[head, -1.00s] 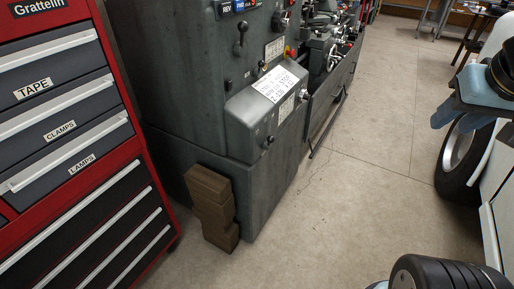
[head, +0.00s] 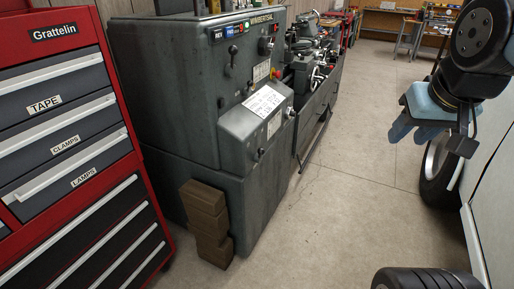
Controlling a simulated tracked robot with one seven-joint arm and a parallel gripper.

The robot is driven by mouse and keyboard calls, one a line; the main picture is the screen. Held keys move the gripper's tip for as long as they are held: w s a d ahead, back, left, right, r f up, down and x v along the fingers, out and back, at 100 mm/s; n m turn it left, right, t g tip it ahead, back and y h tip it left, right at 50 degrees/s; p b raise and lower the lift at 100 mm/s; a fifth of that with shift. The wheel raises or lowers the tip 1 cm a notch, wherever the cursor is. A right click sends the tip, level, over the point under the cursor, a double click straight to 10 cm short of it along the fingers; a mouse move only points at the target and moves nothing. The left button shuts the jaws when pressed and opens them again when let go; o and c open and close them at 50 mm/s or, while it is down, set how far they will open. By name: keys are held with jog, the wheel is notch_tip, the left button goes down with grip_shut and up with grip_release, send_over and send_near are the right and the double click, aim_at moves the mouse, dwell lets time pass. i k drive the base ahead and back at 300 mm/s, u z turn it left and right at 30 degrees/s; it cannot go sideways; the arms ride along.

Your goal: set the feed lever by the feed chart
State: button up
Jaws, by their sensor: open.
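The grey lathe (head: 165,75) stands left of centre. A white chart sheet (head: 264,102) lies on the sloping top of its feed box (head: 240,125); its print is too small to read. A smaller plate (head: 274,125) is on the box front. A small dark lever (head: 259,154) sits low on the box, and a knob (head: 290,112) is at its right end. A larger black-knobbed lever (head: 231,60) is higher on the headstock. I cannot tell which is the feed lever. My gripper (head: 418,128), with blue fingers, hangs open and empty at right, well away from the lathe.
A red tool cabinet (head: 125,120) with labelled drawers stands left. Brown blocks (head: 207,222) are stacked against the lathe base. A vehicle wheel (head: 437,175) and pale body side (head: 490,200) bound the right. The floor (head: 345,215) between is clear.

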aim_at(258, 158)
jog(key=z, duration=0.1)
jog(key=i, duration=1)
jog(key=u, duration=0.1)
